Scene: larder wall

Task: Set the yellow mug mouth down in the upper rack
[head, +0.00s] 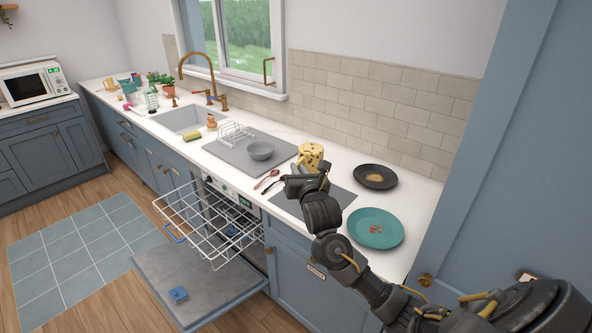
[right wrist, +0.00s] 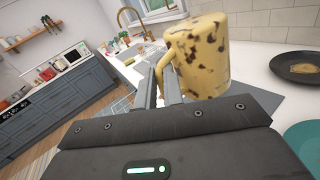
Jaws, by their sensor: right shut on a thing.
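The yellow mug (head: 311,156) with dark brown spots is over the counter at the grey mat. I cannot tell whether the mug's base touches the mat. The upper rack (head: 212,225) is a white wire basket pulled out of the open dishwasher, and it looks empty. My left gripper is not in view.
The dishwasher door (head: 195,280) lies open below the rack with a blue piece (head: 178,294) on it. A grey bowl (head: 260,150), a drying rack (head: 236,133), a dark plate (head: 375,176) and a teal plate (head: 376,228) stand on the counter. Spoons lie at its front edge.

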